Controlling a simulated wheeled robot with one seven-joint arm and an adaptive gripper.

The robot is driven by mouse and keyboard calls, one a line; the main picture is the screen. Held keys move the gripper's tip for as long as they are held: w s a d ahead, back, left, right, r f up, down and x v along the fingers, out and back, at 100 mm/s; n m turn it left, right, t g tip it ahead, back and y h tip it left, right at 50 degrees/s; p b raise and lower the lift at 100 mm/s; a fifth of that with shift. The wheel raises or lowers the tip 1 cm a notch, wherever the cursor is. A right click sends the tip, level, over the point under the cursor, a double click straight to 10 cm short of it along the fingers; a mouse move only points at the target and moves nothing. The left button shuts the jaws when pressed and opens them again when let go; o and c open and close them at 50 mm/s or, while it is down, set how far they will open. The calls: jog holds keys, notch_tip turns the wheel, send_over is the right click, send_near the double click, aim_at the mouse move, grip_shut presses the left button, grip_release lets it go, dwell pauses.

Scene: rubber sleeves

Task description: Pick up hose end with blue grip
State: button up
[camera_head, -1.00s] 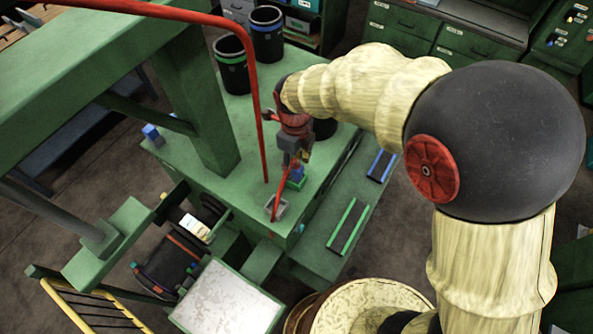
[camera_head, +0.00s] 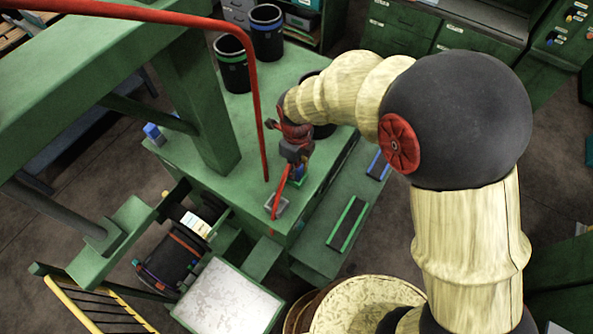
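A small blue piece (camera_head: 299,171), which looks like the blue grip, shows on the green table just below my gripper. A green piece (camera_head: 297,183) sits right under it. A thin red hose-like piece (camera_head: 281,188) slants from beside the blue piece down to a small grey holder (camera_head: 277,207) near the table's front edge. My gripper (camera_head: 297,163) points down over the blue piece and hides part of it. Its fingers are too small and covered to tell whether they are open or touching anything.
A red pipe (camera_head: 256,100) comes down left of my gripper. The green table (camera_head: 232,125) also carries black bins with green (camera_head: 231,65) and blue (camera_head: 266,35) bands. A green post (camera_head: 200,100) stands at left. Trays with green (camera_head: 347,222) and blue (camera_head: 379,165) edges lie on the right-hand shelf.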

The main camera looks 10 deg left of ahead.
grip_shut()
jog(key=shift+r, duration=0.1)
notch_tip(320, 180, up, 10)
jog(key=shift+f+b, duration=0.1)
jog(key=shift+b, duration=0.75)
